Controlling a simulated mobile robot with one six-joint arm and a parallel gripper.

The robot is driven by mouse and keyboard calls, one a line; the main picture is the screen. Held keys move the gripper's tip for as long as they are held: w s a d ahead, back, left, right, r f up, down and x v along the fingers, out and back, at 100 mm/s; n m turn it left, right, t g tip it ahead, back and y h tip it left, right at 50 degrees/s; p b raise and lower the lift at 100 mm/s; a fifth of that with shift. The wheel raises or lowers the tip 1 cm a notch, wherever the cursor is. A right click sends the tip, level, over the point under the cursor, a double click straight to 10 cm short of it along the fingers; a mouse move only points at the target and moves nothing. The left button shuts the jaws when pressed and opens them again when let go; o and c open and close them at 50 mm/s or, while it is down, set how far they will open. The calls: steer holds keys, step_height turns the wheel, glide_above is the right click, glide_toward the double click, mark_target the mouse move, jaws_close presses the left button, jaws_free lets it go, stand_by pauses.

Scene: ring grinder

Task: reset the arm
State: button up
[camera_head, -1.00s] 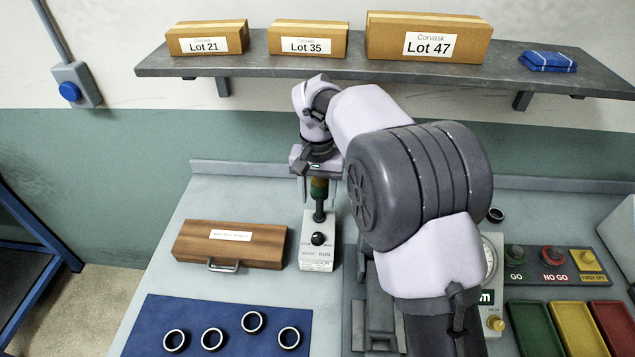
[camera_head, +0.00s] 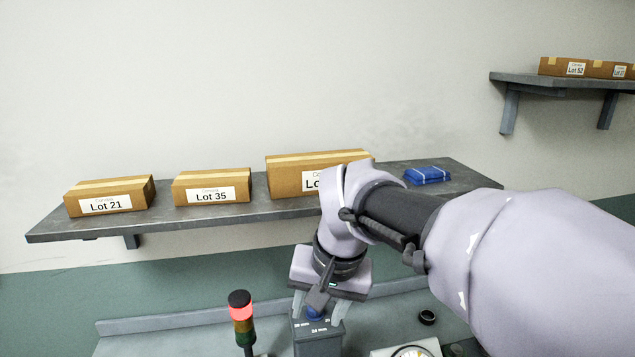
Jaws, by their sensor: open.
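My arm reaches in from the right in the head view and bends down at the wrist. My gripper (camera_head: 318,308) points down at the end of it, its two light fingers spread apart. I cannot tell whether the fingers touch the unit. Nothing is clearly held.
A signal light (camera_head: 241,318) glowing red stands left of my gripper. A dark ring (camera_head: 427,317) and a dial gauge (camera_head: 411,351) lie to the right. Behind is a shelf (camera_head: 70,228) with Lot 21 (camera_head: 108,197), Lot 35 (camera_head: 211,187), a larger box (camera_head: 318,172) and a blue cloth (camera_head: 427,176).

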steer(key=s+d+m+t, duration=0.2)
steer(key=s+d, duration=0.3)
steer(key=s, duration=0.3)
steer(key=s+d+m+t, duration=0.1)
steer(key=s+d+t, duration=0.1)
steer(key=s+d, duration=0.5)
steer(key=s+a+f+g+b, duration=0.1)
steer(key=s+f+b, duration=0.2)
steer(key=f+b, duration=1)
step_height(320, 180, down, 3)
steer(key=shift+a+f, duration=0.2)
steer(key=shift+a, duration=0.1)
steer(key=shift+s, duration=0.1)
